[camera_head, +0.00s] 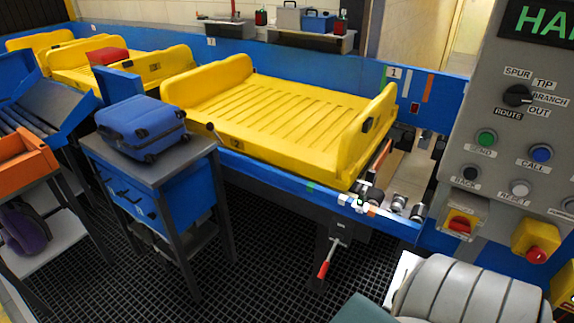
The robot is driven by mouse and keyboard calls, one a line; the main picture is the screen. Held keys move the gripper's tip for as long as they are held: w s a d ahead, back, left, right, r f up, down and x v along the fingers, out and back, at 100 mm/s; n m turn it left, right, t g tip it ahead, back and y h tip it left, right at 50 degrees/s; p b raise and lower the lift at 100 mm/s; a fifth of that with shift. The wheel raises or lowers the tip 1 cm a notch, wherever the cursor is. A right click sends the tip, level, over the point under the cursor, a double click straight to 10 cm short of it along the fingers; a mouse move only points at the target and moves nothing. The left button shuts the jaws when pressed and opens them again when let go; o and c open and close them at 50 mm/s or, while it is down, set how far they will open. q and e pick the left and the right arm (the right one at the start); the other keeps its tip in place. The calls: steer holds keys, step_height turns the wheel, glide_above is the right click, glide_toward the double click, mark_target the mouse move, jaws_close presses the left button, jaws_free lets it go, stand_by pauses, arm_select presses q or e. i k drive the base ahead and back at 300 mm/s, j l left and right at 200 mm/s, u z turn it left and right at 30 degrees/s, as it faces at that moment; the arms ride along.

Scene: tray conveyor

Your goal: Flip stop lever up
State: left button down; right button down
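The stop lever (328,259) hangs under the front edge of the conveyor, right of the picture's middle. Its red handle points down and slightly left from a dark bracket (343,233), so the lever is in a down position. Nothing touches it. A yellow tray (290,115) marked 2 sits empty on the conveyor just above and behind the lever. Neither of my grippers shows in the head view.
A blue suitcase (142,127) lies on a stand (165,172) at left. A control panel (505,130) with a knob and buttons rises at right. A grey ribbed object (465,292) fills the lower right. The black grid floor (250,265) before the lever looks clear.

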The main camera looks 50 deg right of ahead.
mark_target(325, 264)
steer(key=i, duration=2.15)
steer(key=i+z, duration=0.2)
steer(key=z, duration=4.1)
